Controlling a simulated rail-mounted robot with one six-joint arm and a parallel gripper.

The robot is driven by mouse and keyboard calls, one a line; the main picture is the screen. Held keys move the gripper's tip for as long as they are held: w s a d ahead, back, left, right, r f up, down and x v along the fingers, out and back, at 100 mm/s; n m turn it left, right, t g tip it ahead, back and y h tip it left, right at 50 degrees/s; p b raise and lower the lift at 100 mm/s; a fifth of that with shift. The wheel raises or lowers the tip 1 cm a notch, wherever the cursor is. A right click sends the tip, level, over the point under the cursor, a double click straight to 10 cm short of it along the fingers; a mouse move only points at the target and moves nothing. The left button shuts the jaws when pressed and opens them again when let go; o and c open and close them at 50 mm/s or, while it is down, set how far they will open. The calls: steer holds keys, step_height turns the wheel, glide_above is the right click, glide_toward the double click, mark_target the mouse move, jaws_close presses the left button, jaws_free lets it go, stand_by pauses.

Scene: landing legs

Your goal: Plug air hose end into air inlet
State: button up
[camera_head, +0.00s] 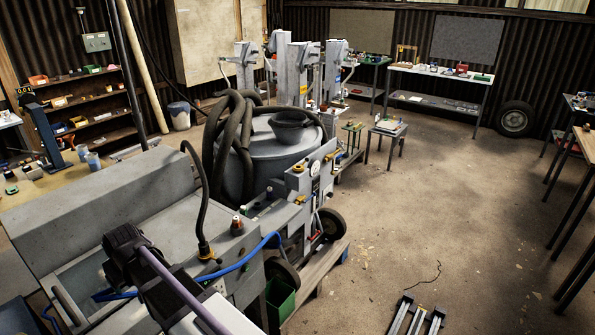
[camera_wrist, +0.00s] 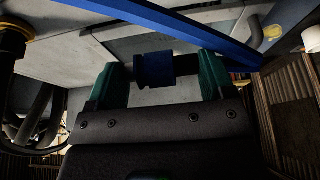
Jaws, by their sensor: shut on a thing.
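My gripper (camera_wrist: 160,76) shows in the wrist view, its two green fingers on either side of a dark blue block. The block looks like the air hose end (camera_wrist: 153,68); its contact with the fingers is hard to make out. A bright blue hose (camera_wrist: 190,33) crosses above the fingers. In the head view the blue hose (camera_head: 240,264) runs over the grey machine's right side, and my dark wrist hides the fingers. I cannot pick out the air inlet with certainty in either view.
The grey machine (camera_head: 110,190) fills the lower left. A black cable with a yellow collar (camera_head: 206,251) rises from its top, and a red-topped knob (camera_head: 237,226) stands beside it. A grey drum (camera_head: 265,165) with thick hoses stands behind. The floor at right is mostly clear.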

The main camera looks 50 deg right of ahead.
mark_target(145, 306)
stand_by(0.4)
step_height(145, 306, down, 10)
steer(key=b, duration=1)
steer(key=shift+f, duration=0.1)
steer(key=o, duration=0.9)
steer(key=shift+r, duration=0.25)
steer(key=p+v, duration=1)
steer(key=v, duration=0.1)
steer(key=s+g, duration=0.1)
steer(key=s, duration=0.4)
steer(key=s+f+g, duration=0.1)
steer(key=s+g, duration=0.1)
steer(key=s, duration=0.3)
steer(key=s+g, duration=0.1)
steer(key=s, duration=0.4)
steer(key=shift+a+f+m+g, duration=0.2)
steer(key=shift+f+m+g, duration=0.1)
steer(key=shift+m, duration=0.1)
